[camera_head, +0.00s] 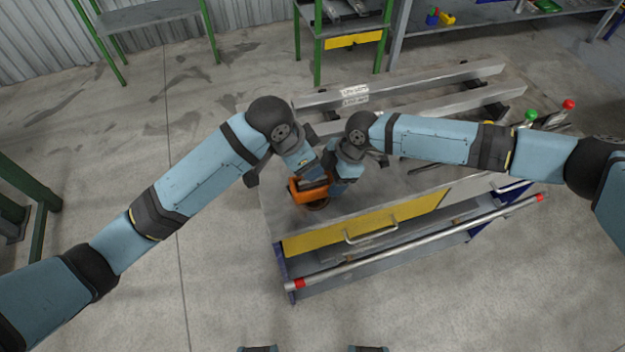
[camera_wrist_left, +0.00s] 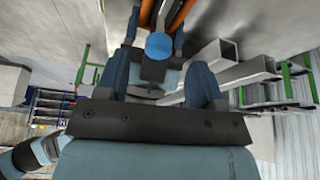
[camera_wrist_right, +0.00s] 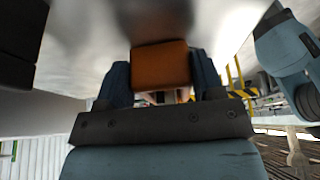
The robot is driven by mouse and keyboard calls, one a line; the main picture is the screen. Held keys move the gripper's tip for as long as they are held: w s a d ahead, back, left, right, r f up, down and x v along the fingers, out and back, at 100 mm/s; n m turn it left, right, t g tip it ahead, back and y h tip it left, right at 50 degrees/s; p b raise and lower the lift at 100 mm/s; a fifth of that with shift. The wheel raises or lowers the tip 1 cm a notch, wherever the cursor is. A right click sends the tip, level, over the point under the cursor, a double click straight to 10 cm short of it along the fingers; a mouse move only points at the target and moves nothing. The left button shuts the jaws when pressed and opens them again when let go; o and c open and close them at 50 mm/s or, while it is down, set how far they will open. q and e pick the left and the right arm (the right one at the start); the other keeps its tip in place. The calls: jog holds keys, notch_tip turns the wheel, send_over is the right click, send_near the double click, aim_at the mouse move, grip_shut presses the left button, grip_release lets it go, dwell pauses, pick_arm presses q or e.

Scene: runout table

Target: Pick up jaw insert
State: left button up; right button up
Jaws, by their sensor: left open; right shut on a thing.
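An orange tool-like body (camera_head: 311,188) with a dark base sits at the left end of the grey table, under both hands. My right gripper (camera_head: 338,184) is beside it, and in the right wrist view its fingers (camera_wrist_right: 161,76) are shut on an orange block (camera_wrist_right: 160,64). My left gripper (camera_head: 314,172) is close above the orange body. In the left wrist view its open fingers (camera_wrist_left: 160,75) stand on either side of a blue round-ended part (camera_wrist_left: 159,46) with a dark block below. I cannot tell which part is the jaw insert; the hands hide much.
Long grey steel bars (camera_head: 430,82) lie across the back of the table (camera_head: 350,212). Tools with green and red knobs (camera_head: 531,116) lie at the right. Open floor surrounds the table.

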aim_at(304, 184)
pick_arm(q)
jog(key=x, duration=0.4)
jog(key=shift+s+a+f, duration=0.1)
jog(key=shift+s+f, duration=0.05)
grip_shut()
